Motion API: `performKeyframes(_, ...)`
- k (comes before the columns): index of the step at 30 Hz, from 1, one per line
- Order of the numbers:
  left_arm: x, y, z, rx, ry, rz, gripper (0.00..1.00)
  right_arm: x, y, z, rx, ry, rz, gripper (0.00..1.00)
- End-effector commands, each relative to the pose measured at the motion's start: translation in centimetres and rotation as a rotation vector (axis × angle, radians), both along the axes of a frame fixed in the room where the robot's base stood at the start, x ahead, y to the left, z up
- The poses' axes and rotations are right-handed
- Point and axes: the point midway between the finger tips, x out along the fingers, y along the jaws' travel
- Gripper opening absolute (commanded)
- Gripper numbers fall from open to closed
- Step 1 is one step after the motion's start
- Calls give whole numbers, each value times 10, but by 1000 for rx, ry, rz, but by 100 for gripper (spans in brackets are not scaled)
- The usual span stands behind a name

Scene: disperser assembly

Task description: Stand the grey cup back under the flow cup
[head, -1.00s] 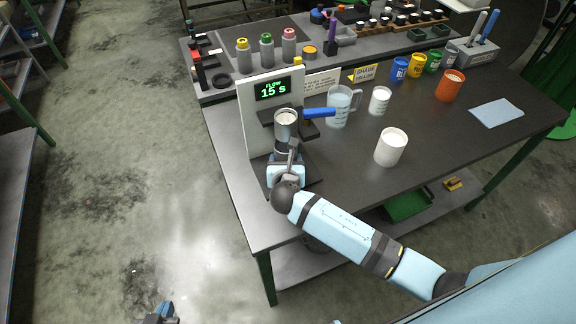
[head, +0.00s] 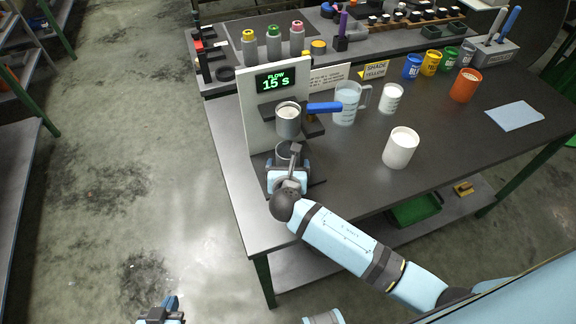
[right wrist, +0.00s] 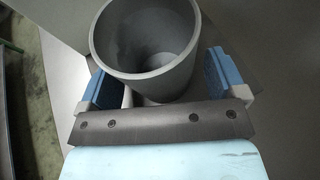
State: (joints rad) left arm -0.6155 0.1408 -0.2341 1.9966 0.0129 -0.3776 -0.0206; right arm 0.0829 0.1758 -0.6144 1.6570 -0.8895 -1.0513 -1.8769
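The grey cup (head: 286,150) stands upright on the base of the flow stand, beneath the flow cup (head: 288,122). The flow cup sits in the stand's bracket and shows pale contents at its top. My right gripper (head: 288,168) is low at the front of the stand, around the grey cup. In the right wrist view the grey cup (right wrist: 145,55) looks empty, and its open mouth faces the camera. The fingers of the right gripper (right wrist: 160,80) are spread on either side of it, apparently with gaps. My left gripper (head: 162,308) is at the bottom left, away from the table, partly cut off.
The stand's panel (head: 257,130) reads "FLOW 15 s". A blue handle (head: 325,108) sticks out right of the flow cup. A clear jug (head: 346,104), a white beaker (head: 391,98), a white pot (head: 400,148) and an orange pot (head: 465,86) stand to the right. The table's front middle is clear.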

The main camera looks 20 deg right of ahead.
Motion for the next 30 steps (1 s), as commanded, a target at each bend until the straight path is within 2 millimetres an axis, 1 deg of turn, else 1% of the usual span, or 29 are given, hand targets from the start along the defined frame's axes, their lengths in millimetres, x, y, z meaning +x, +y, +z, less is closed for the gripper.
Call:
performKeyframes(5, 0, 0, -1, 0, 0, 0, 0, 0, 0, 3, 1, -1, 0, 90)
performKeyframes(8, 0, 0, -1, 0, 1, 0, 0, -9, 4, 7, 0, 0, 1, 90)
performKeyframes(11, 0, 0, -1, 0, 2, 1, 0, -25, 9, 13, 1, 1, 2, 90)
performKeyframes(18, 0, -1, -1, -1, 3, 0, 0, -70, 26, 34, 1, 0, 1, 90)
performKeyframes(21, 0, -1, -1, -1, 3, 0, 0, -85, 32, 40, 2, 0, 1, 90)
performKeyframes(25, 0, -1, -1, -1, 3, 0, 0, -98, 37, 46, 1, 0, 0, 90)
performKeyframes(30, 0, -1, -1, -1, 2, 0, 0, -104, 39, 49, 1, -1, 0, 90)
